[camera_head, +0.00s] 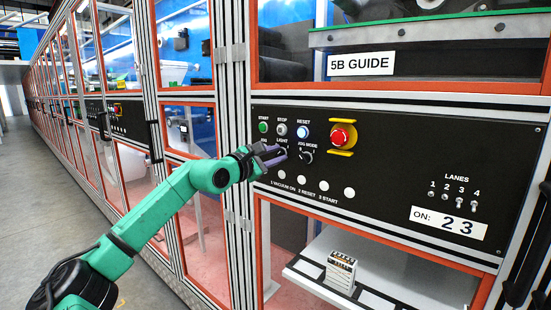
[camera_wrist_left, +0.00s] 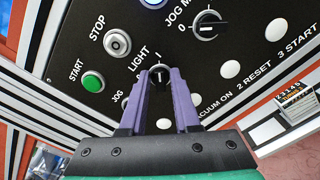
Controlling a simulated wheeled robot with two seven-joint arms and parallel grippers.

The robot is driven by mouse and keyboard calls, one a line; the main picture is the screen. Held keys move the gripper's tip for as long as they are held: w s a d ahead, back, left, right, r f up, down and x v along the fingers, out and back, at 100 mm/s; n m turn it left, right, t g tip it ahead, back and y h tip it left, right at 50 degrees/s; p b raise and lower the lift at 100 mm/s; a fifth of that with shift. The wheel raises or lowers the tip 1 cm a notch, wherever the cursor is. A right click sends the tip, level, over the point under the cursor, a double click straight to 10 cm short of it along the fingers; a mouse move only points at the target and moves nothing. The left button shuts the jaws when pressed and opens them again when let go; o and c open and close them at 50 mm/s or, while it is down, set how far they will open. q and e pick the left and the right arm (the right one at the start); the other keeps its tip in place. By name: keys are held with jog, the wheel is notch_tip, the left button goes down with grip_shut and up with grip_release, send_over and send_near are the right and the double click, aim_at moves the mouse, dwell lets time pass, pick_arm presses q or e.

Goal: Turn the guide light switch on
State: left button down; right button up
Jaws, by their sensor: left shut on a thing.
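The guide light switch is a small black rotary knob (camera_wrist_left: 160,77) under the label LIGHT on the black control panel (camera_head: 395,160). In the left wrist view it sits between the purple fingertips of my left gripper (camera_wrist_left: 162,80), which is shut on it. The mark I is visible just above the knob; its exact setting is hard to tell with the fingers around it. In the head view my left gripper (camera_head: 272,156) reaches the panel from the left and covers most of the knob. My right gripper is in neither view.
The JOG MODE knob (camera_head: 306,156) is close to the right of the gripper. START (camera_head: 263,127), STOP (camera_head: 281,130) and RESET (camera_head: 302,132) buttons sit just above. A red emergency stop (camera_head: 342,137) with yellow guards protrudes further right. Lane toggles (camera_head: 459,203) are at the far right.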

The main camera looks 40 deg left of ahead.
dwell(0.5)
pick_arm(q)
jog(key=c, duration=0.6)
grip_release()
jog(key=shift+c, duration=0.2)
